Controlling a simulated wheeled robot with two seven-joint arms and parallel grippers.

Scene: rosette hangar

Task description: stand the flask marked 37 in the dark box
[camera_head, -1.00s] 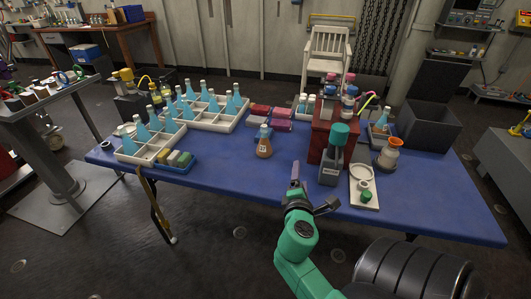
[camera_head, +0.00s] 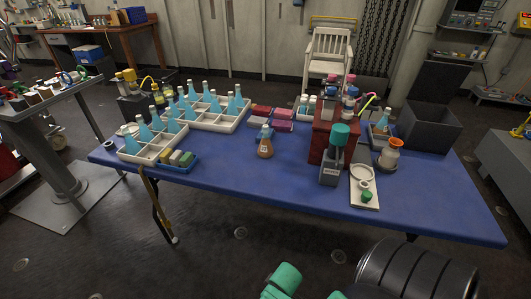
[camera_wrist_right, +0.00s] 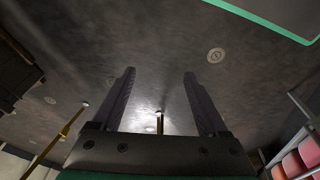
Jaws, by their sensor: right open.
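My right gripper (camera_wrist_right: 158,78) is open and empty above the floor in the right wrist view. My left gripper is not in view.
An orange-topped jar (camera_head: 389,155) is in front of the box. The table's front middle (camera_head: 250,185) is clear.

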